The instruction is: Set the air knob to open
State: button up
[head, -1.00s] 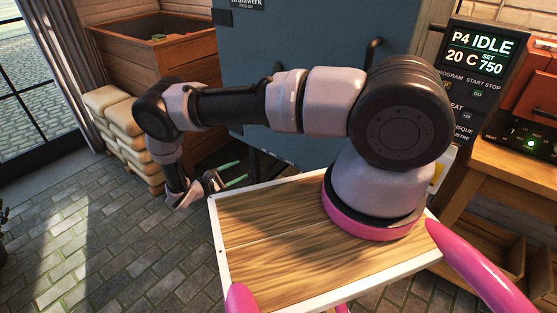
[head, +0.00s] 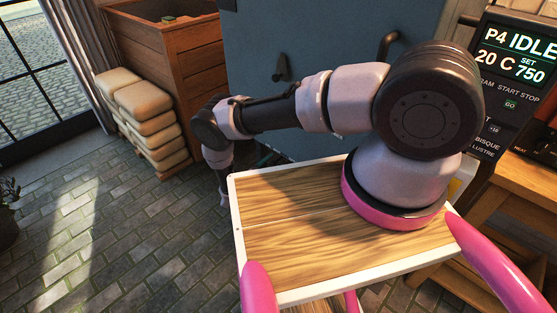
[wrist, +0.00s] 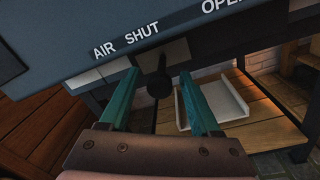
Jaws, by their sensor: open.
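The air knob (wrist: 158,86) shows in the wrist view as a small dark round knob with a thin stem, below the panel lettering. The label AIR SHUT (wrist: 126,40) is just above and left of it, and OPEN (wrist: 222,4) is farther right. The knob is nearer SHUT than OPEN. My gripper (wrist: 160,76) is open, with one teal finger on each side of the knob; gaps show and no contact is visible. In the head view, the gripper's fingers are hidden behind the wooden deck.
The blue-grey kiln body (head: 310,50) stands behind my arm. Stacked sacks (head: 148,115) and a wooden crate (head: 185,70) stand left. The controller display (head: 520,52) reads IDLE. Below the knob, a white tray (wrist: 232,98) lies on a wooden shelf (wrist: 265,125).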

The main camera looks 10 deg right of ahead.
aim_at(280, 158)
jog(key=shift+x, duration=1.5)
grip_shut()
jog(key=shift+s, duration=0.15)
